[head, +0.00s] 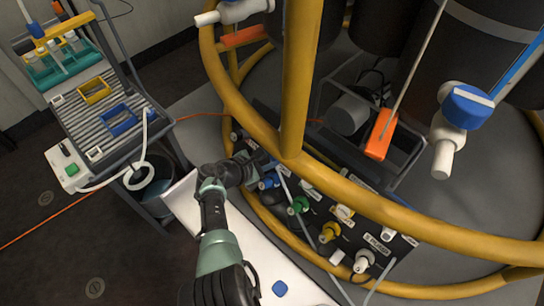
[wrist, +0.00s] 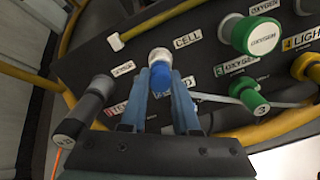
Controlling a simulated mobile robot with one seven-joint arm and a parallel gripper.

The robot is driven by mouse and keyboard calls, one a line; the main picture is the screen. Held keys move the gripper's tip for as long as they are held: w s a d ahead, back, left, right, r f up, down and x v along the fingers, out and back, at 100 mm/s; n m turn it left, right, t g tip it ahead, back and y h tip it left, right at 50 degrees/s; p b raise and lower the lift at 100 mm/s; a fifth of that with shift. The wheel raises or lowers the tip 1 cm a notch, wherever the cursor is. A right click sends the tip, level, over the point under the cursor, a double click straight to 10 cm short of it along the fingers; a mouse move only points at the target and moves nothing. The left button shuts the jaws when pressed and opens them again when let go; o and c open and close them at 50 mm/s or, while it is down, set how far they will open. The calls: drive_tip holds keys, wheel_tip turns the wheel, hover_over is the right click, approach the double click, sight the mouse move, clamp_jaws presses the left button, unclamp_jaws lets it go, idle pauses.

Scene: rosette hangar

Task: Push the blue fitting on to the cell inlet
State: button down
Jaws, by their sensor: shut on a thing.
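My gripper (wrist: 160,88) is shut on the blue fitting (wrist: 160,76), which shows between the two blue-grey fingers in the wrist view. The white cell inlet (wrist: 159,54) sits right at the fitting's far end, beside the CELL label (wrist: 188,39) on the dark panel. The fitting lines up with the inlet and looks to touch it; I cannot tell how far on it is. In the head view my gripper (head: 262,174) is at the panel's left part, and the blue fitting (head: 268,183) shows only in part beside it.
The dark panel carries a green oxygen fitting (wrist: 256,36) and a yellow fitting (head: 330,232) to the right. A dark grey cylinder (wrist: 88,105) stands out left of my fingers. A yellow rail (head: 296,80) rises close to my gripper. A ribbed bench (head: 97,105) stands left.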

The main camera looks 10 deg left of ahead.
drive_tip(key=c, duration=0.6)
unclamp_jaws()
drive_tip(key=shift+o, duration=0.2)
drive_tip(key=p+v, duration=0.8)
drive_tip(key=v, duration=0.5)
